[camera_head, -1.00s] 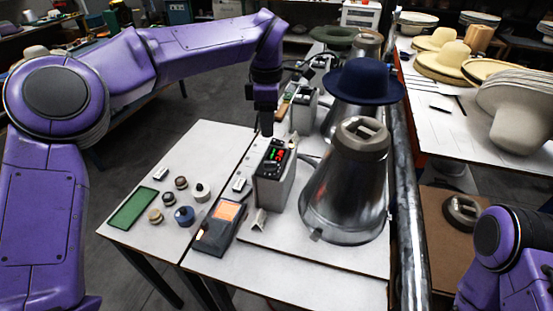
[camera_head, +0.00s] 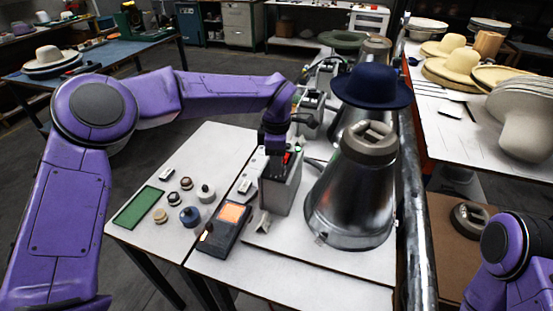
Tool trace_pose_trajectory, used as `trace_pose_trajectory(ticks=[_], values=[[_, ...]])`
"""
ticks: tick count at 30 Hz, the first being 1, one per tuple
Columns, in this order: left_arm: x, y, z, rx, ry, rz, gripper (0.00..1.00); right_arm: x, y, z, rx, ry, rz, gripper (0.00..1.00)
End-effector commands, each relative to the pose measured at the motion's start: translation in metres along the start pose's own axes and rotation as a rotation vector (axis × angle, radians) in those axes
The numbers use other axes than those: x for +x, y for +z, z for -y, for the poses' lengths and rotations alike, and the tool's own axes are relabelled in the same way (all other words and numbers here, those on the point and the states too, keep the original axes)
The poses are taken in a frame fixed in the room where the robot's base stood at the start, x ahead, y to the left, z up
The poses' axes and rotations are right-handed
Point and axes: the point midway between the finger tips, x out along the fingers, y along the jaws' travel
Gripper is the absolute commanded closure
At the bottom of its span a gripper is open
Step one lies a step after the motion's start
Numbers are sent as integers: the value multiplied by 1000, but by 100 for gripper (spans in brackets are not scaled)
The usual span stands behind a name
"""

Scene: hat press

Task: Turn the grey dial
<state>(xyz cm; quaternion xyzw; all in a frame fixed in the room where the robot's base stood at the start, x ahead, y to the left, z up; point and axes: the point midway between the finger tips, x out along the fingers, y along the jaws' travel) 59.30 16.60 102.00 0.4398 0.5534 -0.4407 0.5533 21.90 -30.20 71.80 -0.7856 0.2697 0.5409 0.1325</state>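A round pale-grey knob (camera_head: 206,194) stands on the white table among several other small knobs. It may be the grey dial, but I cannot tell for sure. A grey control box (camera_head: 283,189) with a dark top panel (camera_head: 287,158) and red lights stands beside the metal cone. My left gripper (camera_head: 274,148) points down at the top of this box, over its left part. It hides much of the panel, including any dial there. I cannot tell whether its fingers are open or touching the panel. Only part of my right arm shows, at the lower right; its gripper is out of view.
A large metal cone (camera_head: 352,200) stands right of the box, and a navy hat (camera_head: 371,87) is on another behind it. A handheld device with an orange screen (camera_head: 233,213) and a green pad (camera_head: 138,207) lie on the table. A pipe (camera_head: 414,200) runs along the right.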

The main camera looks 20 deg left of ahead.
Motion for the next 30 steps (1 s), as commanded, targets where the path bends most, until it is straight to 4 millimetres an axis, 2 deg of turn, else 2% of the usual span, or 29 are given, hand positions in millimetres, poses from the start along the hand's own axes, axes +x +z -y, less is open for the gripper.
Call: trace_pose_trajectory(ticks=[2,6,17,30], values=[[0,0,0,0,0,0,63,0,0,0,0,0,0,100],[0,0,0,-1,0,0,100,0,0,0,0,0,0,100],[0,-1,0,-37,-1,0,100,0,0,0,0,0,0,100],[0,-1,-1,-311,1,0,100,3,1,0,0,0,0,100]])
